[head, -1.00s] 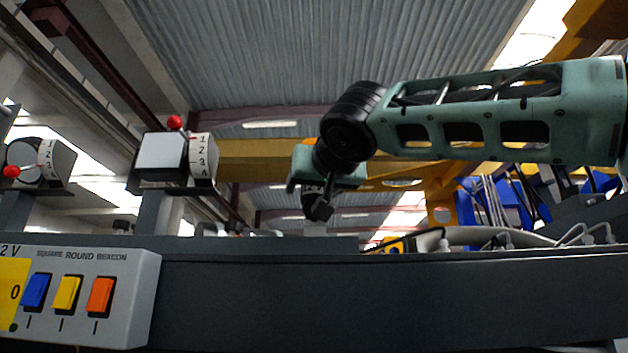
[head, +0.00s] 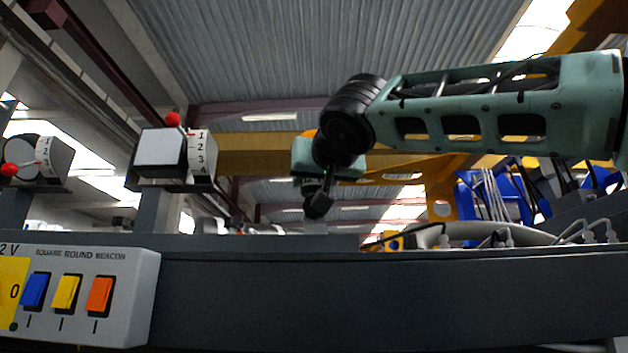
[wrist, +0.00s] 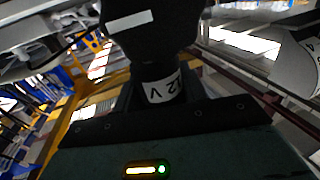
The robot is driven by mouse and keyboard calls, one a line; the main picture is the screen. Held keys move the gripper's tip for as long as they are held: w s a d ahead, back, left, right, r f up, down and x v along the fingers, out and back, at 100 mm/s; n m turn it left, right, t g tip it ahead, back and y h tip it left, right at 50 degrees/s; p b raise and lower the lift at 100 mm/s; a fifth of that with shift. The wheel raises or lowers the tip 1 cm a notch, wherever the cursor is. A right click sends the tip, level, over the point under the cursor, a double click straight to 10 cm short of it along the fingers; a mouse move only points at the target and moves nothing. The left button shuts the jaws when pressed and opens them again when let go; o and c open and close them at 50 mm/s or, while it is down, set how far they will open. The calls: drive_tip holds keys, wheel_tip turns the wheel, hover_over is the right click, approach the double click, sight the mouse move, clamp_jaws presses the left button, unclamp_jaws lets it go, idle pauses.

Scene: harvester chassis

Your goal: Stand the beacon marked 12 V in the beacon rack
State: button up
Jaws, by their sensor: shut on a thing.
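My gripper (head: 318,180) hangs at the end of my teal arm, above a long dark grey beam, near the middle of the head view. It is shut on the beacon marked 12 V. In the wrist view the beacon (wrist: 150,40) is a black body with a white strip, and its white 12 V label faces the camera just above my gripper (wrist: 165,100). In the head view the beacon (head: 318,206) shows only as a small dark shape below the gripper body. I cannot pick out the beacon rack with certainty.
A switch box (head: 85,295) with blue, yellow and orange rockers is at the lower left. Two numbered dial units with red-knobbed levers (head: 172,150) (head: 38,160) stand on posts at left. The dark grey beam (head: 400,300) spans the foreground. Cables and a pale hose lie behind it at right.

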drive_tip(key=shift+r+p, duration=2.85)
drive_tip(key=shift+r, duration=0.7)
drive_tip(key=shift+d, duration=0.1)
